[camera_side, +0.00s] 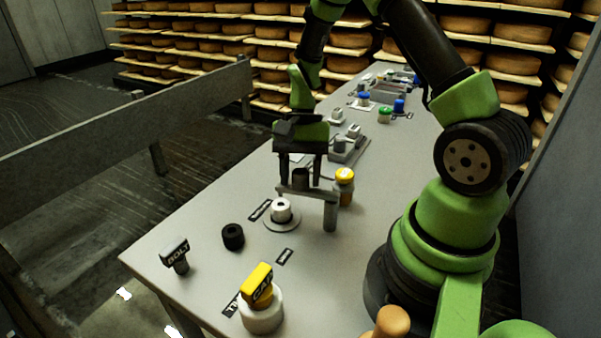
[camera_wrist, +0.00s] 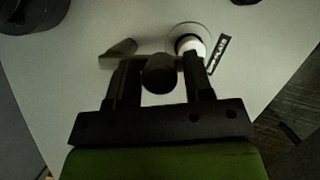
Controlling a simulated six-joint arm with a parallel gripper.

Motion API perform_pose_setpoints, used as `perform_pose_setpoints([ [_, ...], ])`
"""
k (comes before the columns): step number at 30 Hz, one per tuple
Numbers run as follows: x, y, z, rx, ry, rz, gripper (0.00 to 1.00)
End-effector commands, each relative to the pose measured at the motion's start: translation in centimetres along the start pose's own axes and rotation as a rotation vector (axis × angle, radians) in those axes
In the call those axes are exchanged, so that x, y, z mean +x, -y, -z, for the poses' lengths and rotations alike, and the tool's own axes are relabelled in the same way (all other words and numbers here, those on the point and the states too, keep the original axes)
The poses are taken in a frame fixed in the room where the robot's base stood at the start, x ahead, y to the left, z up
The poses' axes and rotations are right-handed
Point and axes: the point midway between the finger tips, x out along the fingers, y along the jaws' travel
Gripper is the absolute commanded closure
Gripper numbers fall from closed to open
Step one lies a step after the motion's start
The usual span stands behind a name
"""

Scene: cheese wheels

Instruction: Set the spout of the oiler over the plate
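The oiler is most likely the grey bar on a post (camera_side: 330,214), with a dark upright cylinder (camera_side: 300,179) on the bar. The same dark cylinder (camera_wrist: 160,74) shows in the wrist view. My gripper (camera_side: 300,180) points down with its fingers either side of this cylinder; slim gaps show, so it looks open around it. The plate is a thin round disc (camera_side: 272,227) on the table, with a white ringed piece (camera_side: 281,210) on it. In the wrist view the plate (camera_wrist: 171,31) lies beyond the right finger, and the bar's end lies close to it.
A yellow-topped jar (camera_side: 345,186) stands behind the post. A black ring (camera_side: 232,237), a bolt piece (camera_side: 176,256) and a yellow cap on a white base (camera_side: 260,315) stand toward the front. Small parts and trays fill the far table.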

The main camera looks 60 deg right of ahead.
Motion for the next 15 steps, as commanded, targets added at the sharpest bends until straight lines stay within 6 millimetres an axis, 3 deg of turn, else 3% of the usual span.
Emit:
perform_pose_setpoints([
  [10, -0.1, 0.0, 0.0, -0.003, 0.001, -0.001, 0.41],
  [15, -1.9, 0.1, 0.1, -0.004, -0.003, 0.003, 0.41],
])
